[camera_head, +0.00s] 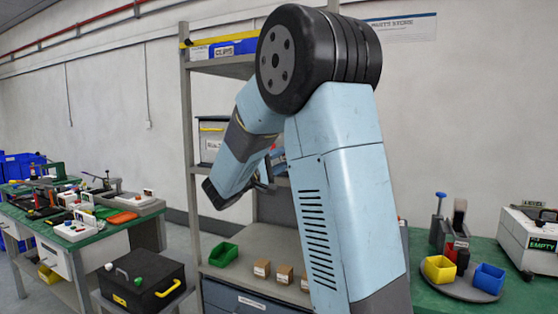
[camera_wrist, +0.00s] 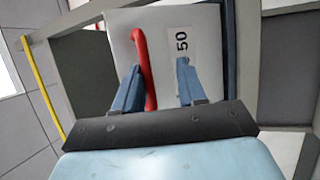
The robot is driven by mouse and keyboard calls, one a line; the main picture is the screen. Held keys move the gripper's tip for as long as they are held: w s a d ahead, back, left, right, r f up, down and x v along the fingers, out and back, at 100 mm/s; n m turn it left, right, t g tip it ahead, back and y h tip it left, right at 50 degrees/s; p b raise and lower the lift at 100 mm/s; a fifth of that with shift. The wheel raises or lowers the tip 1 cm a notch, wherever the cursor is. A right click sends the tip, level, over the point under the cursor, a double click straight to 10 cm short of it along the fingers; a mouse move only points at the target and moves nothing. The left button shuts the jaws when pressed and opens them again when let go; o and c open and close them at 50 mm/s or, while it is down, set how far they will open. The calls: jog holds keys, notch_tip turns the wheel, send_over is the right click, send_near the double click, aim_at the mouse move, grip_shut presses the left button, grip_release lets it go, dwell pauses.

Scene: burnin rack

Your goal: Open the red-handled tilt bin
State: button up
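The tilt bin (camera_wrist: 175,25) shows its pale front with a "50" label in the wrist view. Its red handle (camera_wrist: 146,65) runs lengthwise down the left of that front. My gripper (camera_wrist: 160,66) faces the front with its two blue fingers apart. The handle lies between the fingers, close beside the left one; I cannot tell whether they touch. The right finger is in front of the label, clear of the handle. In the head view my arm hides most of the bin, and only a small red bit (camera_head: 272,148) shows near my gripper. I cannot tell whether the bin is tilted.
A grey shelf rack (camera_head: 188,130) surrounds the bin. A yellow-handled bin (camera_head: 212,140) is to the left on the rack. A green tray (camera_head: 223,254) and small boxes sit lower. A black case (camera_head: 140,285) stands at front left; green-topped benches are on both sides.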

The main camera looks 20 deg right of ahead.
jog(key=shift+a+r, duration=0.1)
dwell(0.3)
jog(key=v, duration=1.3)
jog(key=shift+a, duration=0.35)
jog(key=shift+s, duration=0.15)
